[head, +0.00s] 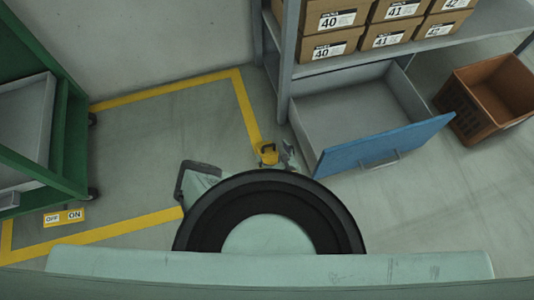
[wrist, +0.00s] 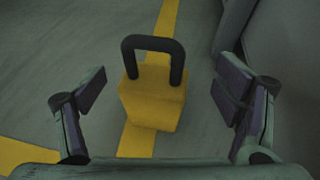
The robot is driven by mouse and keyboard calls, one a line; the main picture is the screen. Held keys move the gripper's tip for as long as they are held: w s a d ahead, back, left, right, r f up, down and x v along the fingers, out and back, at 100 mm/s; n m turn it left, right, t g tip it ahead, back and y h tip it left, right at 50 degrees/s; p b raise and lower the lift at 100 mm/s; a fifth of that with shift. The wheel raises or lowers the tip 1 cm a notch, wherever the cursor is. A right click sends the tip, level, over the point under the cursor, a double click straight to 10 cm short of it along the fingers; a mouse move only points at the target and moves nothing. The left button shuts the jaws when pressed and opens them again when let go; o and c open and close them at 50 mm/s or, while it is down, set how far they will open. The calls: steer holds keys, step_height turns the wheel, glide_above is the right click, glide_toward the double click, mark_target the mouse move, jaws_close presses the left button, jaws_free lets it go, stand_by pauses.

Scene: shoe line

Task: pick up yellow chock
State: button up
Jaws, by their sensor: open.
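The yellow chock (wrist: 150,102) is a yellow block with a dark loop handle. In the wrist view it stands on the floor over a yellow line, between the fingers of my gripper (wrist: 160,97). The fingers are open, one on each side, with a gap to the chock on both sides. In the head view the chock (head: 268,157) is small, near the corner of the shelf and the open drawer. My gripper (head: 287,155) shows only partly there, beside the chock; my arm hides the rest.
An open drawer with a blue front (head: 383,145) juts out low at the right, close to the chock. The shelf (head: 440,48) holds several shoe boxes. A brown crate (head: 490,100) sits at far right. A green cart (head: 70,135) stands at left. The floor between is clear.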

steer(key=b, duration=0.2)
glide_above(265, 143)
steer(key=s, duration=0.3)
steer(key=shift+d+f, duration=0.15)
steer(key=shift+f, duration=1.05)
steer(key=shift+c, duration=0.3)
jaws_close()
